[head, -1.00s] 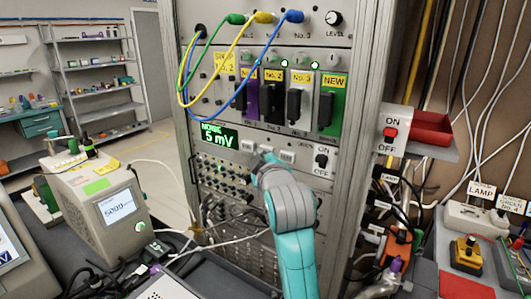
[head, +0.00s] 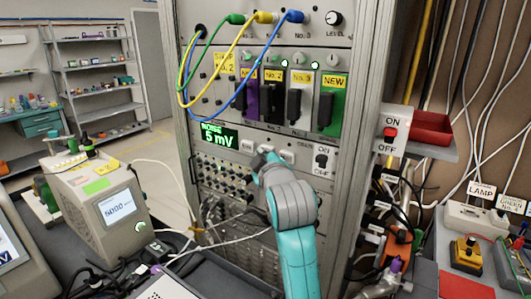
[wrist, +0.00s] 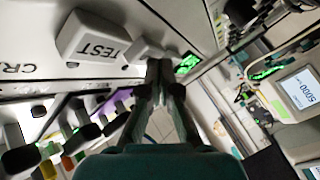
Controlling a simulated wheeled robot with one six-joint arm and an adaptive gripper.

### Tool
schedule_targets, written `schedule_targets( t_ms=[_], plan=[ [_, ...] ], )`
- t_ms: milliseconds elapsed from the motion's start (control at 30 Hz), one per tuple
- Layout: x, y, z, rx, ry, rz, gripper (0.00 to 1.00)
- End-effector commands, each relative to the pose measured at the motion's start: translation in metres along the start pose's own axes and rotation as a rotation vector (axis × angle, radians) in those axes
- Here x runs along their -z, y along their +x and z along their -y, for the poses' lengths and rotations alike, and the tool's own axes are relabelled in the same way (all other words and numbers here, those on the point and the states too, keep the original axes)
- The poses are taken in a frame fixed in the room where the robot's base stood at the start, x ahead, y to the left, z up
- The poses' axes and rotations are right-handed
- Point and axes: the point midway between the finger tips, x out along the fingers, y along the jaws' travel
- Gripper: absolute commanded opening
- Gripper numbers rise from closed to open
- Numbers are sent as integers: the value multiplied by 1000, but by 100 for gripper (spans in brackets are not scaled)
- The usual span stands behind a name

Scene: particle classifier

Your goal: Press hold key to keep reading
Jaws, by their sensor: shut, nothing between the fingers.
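A rack panel carries a green display (head: 220,135) that reads 5 mV; it also shows in the wrist view (wrist: 187,63). A row of pale keys sits to its right in the head view. The key nearest the display (head: 247,145) has a label too small to read. In the wrist view a large white key (wrist: 95,38) is marked TEST, and a smaller-looking pale key (wrist: 146,50) lies between it and the display. My gripper (wrist: 160,66) is shut and empty, its tips close to that pale key. I cannot tell whether they touch it. In the head view my gripper (head: 262,152) partly covers the key row.
Colored modules (head: 271,97) and looped cables (head: 233,60) are above the keys. An ON/OFF switch (head: 321,160) is to the right. A box reading 5000 (head: 103,205) stands at left on a cluttered bench.

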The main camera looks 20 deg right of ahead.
Motion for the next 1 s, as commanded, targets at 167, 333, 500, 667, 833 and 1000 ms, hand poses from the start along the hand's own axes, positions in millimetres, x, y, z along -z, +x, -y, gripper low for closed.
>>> schedule_targets(
  t_ms=[167, 333, 500, 667, 833, 1000],
  plan=[
    [-1, 1, -1, 0, 0, 1, 0],
    [-2, 3, -2, -1, 0, 1, 0],
    [-3, 4, -3, -1, 0, 1, 0],
    [-4, 5, -4, -1, 0, 1, 0],
    [-5, 6, -5, -1, 0, 1, 0],
    [-6, 7, -6, -1, 0, 1, 0]
  ],
)
